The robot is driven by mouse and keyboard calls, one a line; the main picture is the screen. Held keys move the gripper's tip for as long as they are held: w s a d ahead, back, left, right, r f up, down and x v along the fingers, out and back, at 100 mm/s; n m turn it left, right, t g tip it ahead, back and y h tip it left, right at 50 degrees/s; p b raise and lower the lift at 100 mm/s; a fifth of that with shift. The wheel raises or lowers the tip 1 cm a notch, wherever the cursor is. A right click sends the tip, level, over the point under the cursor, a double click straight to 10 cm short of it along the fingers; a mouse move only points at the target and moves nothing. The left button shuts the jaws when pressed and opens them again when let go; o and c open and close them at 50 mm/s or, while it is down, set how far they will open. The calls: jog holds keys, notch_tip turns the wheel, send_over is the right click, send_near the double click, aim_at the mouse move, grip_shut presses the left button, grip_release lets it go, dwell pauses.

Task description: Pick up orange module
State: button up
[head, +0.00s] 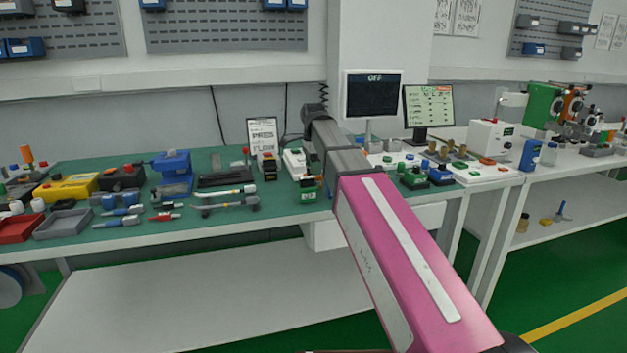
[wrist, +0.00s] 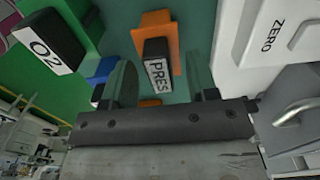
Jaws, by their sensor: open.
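The orange module (wrist: 157,42) is in the wrist view, with a black block labelled "PRES" on its front. My gripper (wrist: 162,68) is open, with one finger to each side of the black block. I cannot tell whether the fingers touch it. My arm reaches over the bench there, and the fingers cannot be made out in that view.
A green module labelled "O2" (wrist: 55,45) is close on the left in the wrist view; it also shows in the head view (head: 308,190). A white device marked "ZERO" (wrist: 265,40) is close on the right. Tools and a blue vise (head: 172,170) lie further left.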

jog(key=shift+f, duration=0.45)
grip_shut()
jog(key=shift+r, duration=0.15)
jog(key=shift+r, duration=0.45)
jog(key=r, duration=0.2)
jog(key=a+r, duration=0.1)
jog(key=shift+s+r, duration=0.35)
jog(key=shift+s, duration=0.05)
jog(key=s+a+r, duration=0.6)
jog(key=a, duration=0.2)
jog(key=shift+s, duration=0.4)
